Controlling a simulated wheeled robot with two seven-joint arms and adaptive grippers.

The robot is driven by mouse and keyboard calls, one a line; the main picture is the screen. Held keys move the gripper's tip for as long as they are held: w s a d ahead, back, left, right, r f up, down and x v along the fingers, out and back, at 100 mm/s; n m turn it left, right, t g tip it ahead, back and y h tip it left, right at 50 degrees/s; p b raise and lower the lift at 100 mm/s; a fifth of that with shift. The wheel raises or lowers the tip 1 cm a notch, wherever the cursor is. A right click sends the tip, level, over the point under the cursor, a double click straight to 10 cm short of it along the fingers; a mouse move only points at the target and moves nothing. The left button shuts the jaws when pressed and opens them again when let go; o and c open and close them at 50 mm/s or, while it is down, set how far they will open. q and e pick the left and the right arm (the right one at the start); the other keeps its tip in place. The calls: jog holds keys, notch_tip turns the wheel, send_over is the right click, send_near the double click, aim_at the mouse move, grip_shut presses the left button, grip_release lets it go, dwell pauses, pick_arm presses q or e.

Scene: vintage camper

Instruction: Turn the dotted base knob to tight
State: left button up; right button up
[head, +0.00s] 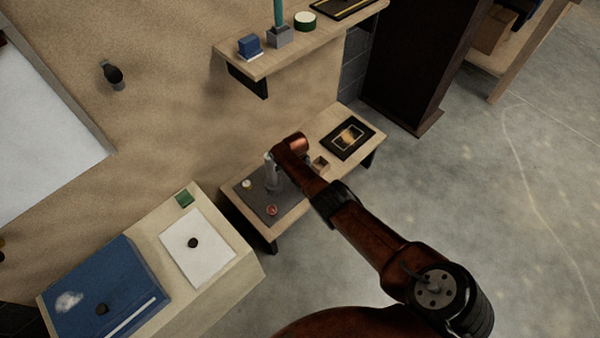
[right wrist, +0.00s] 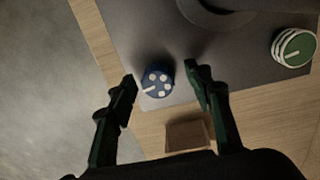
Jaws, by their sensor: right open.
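The dotted knob (right wrist: 157,82) is blue and round, with several white dots and a short white line pointing to the left and slightly down. It sits near the edge of a dark grey plate (right wrist: 140,30). My right gripper (right wrist: 160,75) is open, with one finger on each side of the knob and a visible gap to each. In the head view my right arm reaches over the plate (head: 248,202) on a low bench, and the blue knob cannot be made out there. My left gripper is not in view.
A green and white knob (right wrist: 294,47) stands at the right of the plate. A dark round base (right wrist: 215,10) lies beyond the blue knob. A small wooden box (right wrist: 187,136) is close on the near side. A red knob (head: 271,210) and a black framed panel (head: 348,138) share the bench.

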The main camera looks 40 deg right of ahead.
notch_tip(320, 180, up, 11)
jog(key=shift+d, duration=0.3)
jog(key=shift+w, duration=0.1)
dwell(0.5)
